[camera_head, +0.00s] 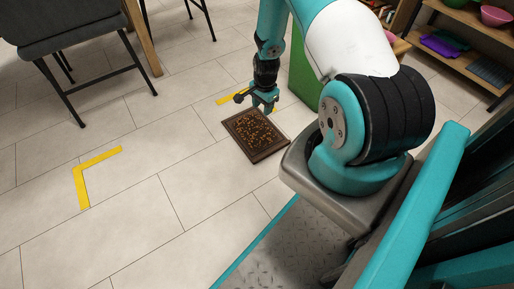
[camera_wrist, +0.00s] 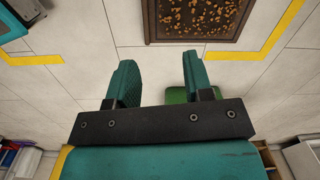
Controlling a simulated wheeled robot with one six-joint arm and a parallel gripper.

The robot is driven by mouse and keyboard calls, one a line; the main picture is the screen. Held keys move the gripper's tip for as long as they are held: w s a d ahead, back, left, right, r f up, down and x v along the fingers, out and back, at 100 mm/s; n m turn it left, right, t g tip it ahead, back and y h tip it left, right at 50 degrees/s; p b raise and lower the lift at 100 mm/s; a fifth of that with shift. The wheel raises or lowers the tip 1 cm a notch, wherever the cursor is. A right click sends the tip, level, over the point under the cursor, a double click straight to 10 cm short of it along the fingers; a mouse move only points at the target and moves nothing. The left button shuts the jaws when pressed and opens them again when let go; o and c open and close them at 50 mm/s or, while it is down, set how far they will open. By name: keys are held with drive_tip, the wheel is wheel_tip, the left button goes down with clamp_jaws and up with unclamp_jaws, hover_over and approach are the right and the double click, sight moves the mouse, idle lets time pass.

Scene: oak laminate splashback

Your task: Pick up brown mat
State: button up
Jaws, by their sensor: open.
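The brown mat (camera_head: 256,134) lies flat on the tiled floor in the head view, a dark rectangle with a plain border and an orange-speckled middle. In the wrist view the mat (camera_wrist: 194,38) shows at the top, cut off by the frame edge. My gripper (camera_head: 262,104) is above the floor by the mat's far edge in the head view. In the wrist view its two teal fingers (camera_wrist: 157,75) are apart with nothing between them, and the mat lies beyond the fingertips. I cannot tell its exact height above the floor.
Yellow floor tape (camera_head: 84,180) marks a corner left of the mat. A dark chair (camera_head: 75,45) stands at the upper left. A green box-like object (camera_head: 302,70) stands behind my arm. A wooden shelf (camera_head: 462,52) with bowls is at the upper right. Floor left of the mat is clear.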

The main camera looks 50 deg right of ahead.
drive_tip(key=s+d+f+m+b, duration=0.1)
drive_tip(key=s+f, duration=0.1)
drive_tip(key=f, duration=0.3)
drive_tip(key=s+d+f+m+b, duration=0.1)
drive_tip(key=s+d+f, duration=0.1)
drive_tip(key=f, duration=0.3)
drive_tip(key=b, duration=0.7)
hover_over(272, 150)
wheel_tip(272, 150, down, 11)
drive_tip(key=shift+a+f, duration=0.1)
wheel_tip(272, 150, down, 6)
drive_tip(key=b, duration=0.4)
drive_tip(key=shift+r, duration=0.25)
clamp_jaws()
